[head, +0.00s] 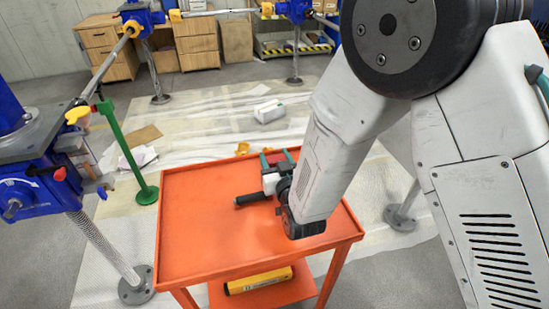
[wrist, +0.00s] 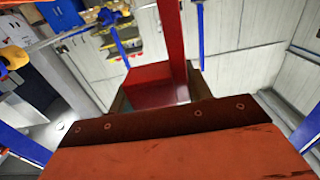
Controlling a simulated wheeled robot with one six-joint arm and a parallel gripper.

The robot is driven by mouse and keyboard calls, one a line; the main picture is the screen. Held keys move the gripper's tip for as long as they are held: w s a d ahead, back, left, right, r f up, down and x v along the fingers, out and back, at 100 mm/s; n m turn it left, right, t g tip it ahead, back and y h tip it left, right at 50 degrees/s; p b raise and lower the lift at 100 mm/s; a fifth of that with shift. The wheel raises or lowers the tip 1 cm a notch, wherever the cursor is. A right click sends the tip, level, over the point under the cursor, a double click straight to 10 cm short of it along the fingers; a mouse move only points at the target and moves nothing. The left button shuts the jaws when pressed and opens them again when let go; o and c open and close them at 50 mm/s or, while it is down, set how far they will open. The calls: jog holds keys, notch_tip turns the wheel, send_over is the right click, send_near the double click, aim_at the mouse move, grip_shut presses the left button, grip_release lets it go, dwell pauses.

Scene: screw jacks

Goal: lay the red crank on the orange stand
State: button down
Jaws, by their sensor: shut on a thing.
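The orange stand (head: 190,235) is a low table with a rimmed top and a lower shelf, in the middle of the head view. My gripper (head: 280,157) is low over the right part of its top, with teal fingers pointing away. In the wrist view, a red block and upright bar, seemingly the red crank (wrist: 172,40), are close ahead, and my gripper is shut on it. In the head view my arm hides most of it. A black rod pokes out left of the gripper; I cannot tell whether it belongs to the crank. Contact with the top is unclear.
A yellow item (head: 258,280) lies on the stand's lower shelf. Blue screw jacks (head: 35,190) stand at left and behind. A green post (head: 125,150) rises left of the stand. The stand's left half is bare.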

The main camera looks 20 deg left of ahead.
jog(key=shift+r, duration=0.1)
jog(key=c, duration=0.6)
grip_release()
jog(key=shift+f, duration=0.2)
jog(key=shift+c, duration=0.2)
jog(key=shift+r, duration=0.1)
jog(key=shift+s, duration=0.25)
jog(key=v, duration=1.1)
jog(key=shift+s+d, duration=0.2)
jog(key=shift+d, duration=0.05)
jog(key=shift+w+r, duration=0.1)
